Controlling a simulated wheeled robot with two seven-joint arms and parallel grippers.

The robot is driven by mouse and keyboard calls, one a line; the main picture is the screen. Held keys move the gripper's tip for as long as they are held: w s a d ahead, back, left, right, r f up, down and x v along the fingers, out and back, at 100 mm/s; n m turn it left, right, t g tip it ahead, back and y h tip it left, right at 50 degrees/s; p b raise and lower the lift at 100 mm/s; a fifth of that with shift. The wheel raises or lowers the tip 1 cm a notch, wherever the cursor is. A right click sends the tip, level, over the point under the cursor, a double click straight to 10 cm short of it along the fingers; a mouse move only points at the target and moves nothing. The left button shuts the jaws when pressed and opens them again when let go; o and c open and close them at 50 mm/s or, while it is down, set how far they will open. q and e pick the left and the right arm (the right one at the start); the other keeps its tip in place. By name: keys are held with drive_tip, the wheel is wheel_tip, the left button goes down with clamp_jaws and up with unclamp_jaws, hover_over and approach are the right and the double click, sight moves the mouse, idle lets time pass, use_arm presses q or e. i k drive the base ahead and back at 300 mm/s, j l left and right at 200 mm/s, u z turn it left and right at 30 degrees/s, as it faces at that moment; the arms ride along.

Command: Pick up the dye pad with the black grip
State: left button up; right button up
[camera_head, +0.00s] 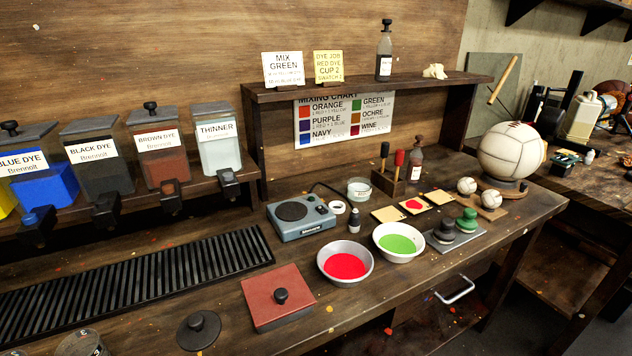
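Two small round pads stand side by side on a grey tray (472,240) at the right of the bench. The nearer-left one, a dye pad with a black grip (444,230), looks dark grey to black and sits upright. The other pad has a green grip (467,219) and stands just behind and to its right. Their undersides are hidden. Neither of my grippers shows in the head view.
Bowls of green dye (399,242) and red dye (345,264) stand left of the tray. Behind it are swatch cards (413,205) and small balls on a wooden board (489,211). A red square lid (277,308) and a round black lid (199,330) lie at the front left.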

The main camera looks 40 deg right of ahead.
sight(444, 233)
drive_tip(key=z, duration=2.1)
